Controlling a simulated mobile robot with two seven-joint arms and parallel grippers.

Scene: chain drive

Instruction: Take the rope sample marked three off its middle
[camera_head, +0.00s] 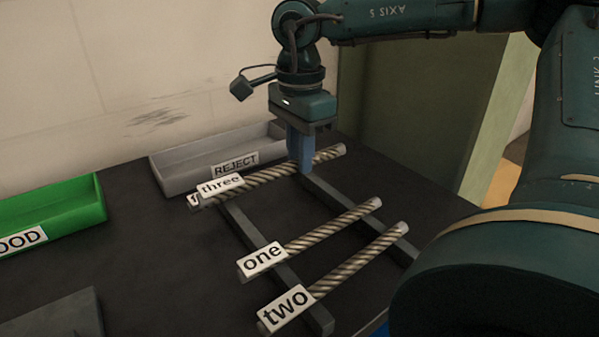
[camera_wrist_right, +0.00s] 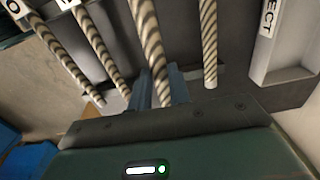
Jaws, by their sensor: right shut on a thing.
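The rope sample marked three (camera_head: 265,175) is a twisted beige rope with a white label (camera_head: 220,186) at its left end. My right gripper (camera_head: 301,160) is shut on it, right of its middle, towards the unlabelled end. In the right wrist view the rope (camera_wrist_right: 148,35) passes between the two fingers (camera_wrist_right: 159,88) and looks closer than its neighbours, so it appears raised above the rack. A further sample (camera_wrist_right: 209,45) lies beside it; in the head view it is mostly hidden behind three. My left gripper is not in view.
Samples one (camera_head: 335,226) and two (camera_head: 358,260) lie across the dark rack rails (camera_head: 257,238). A grey REJECT tray (camera_head: 180,180) stands behind, a green tray (camera_head: 60,207) at left. A grey flat object (camera_head: 60,318) lies at lower left. Bare table shows between.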

